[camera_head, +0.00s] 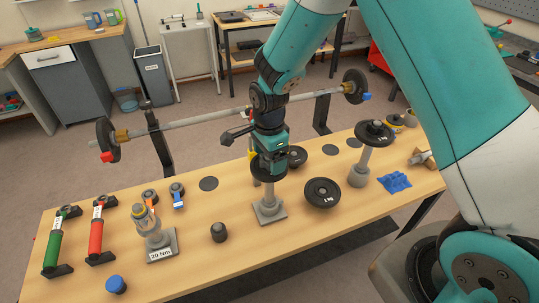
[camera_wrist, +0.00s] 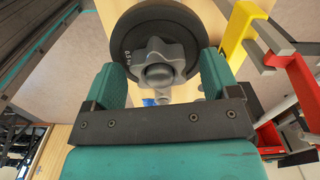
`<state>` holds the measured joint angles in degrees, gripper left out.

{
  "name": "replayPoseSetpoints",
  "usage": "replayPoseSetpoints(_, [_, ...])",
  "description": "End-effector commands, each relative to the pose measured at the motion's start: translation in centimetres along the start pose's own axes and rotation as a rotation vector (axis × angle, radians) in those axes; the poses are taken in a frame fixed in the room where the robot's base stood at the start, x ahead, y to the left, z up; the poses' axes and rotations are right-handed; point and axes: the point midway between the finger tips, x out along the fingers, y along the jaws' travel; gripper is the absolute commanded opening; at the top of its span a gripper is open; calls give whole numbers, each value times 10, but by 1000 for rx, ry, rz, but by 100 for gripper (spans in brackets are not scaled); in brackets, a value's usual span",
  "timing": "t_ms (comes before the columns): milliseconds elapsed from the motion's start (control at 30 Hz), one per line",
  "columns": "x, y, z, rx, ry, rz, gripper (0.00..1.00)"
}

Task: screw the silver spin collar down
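The silver spin collar (camera_wrist: 158,64) is a grey star-shaped knob in the wrist view. It sits over the middle of a black weight plate (camera_wrist: 124,40) on the upright post (camera_head: 268,203) with a square grey base. My gripper (camera_head: 271,156) is directly above this post, pointing down. In the wrist view, the two teal fingers of my gripper (camera_wrist: 161,72) stand on either side of the collar, with visible gaps. The gripper looks open and holds nothing. In the head view my gripper hides the collar. I cannot tell how close the collar is to the plate.
A second post with a plate (camera_head: 374,133) stands to the right, and a black plate (camera_head: 322,192) lies between. A labelled stand (camera_head: 160,246) is at left. The barbell (camera_head: 225,115) runs behind my gripper. Yellow and red parts (camera_wrist: 240,30) are close right in the wrist view.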

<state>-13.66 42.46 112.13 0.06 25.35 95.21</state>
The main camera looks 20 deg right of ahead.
Motion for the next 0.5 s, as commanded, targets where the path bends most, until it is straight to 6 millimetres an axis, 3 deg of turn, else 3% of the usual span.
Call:
replayPoseSetpoints(267, [-12, -1, 0, -1, 0, -3, 81])
replayPoseSetpoints(500, [-64, -1, 0, -1, -1, -8, 81])
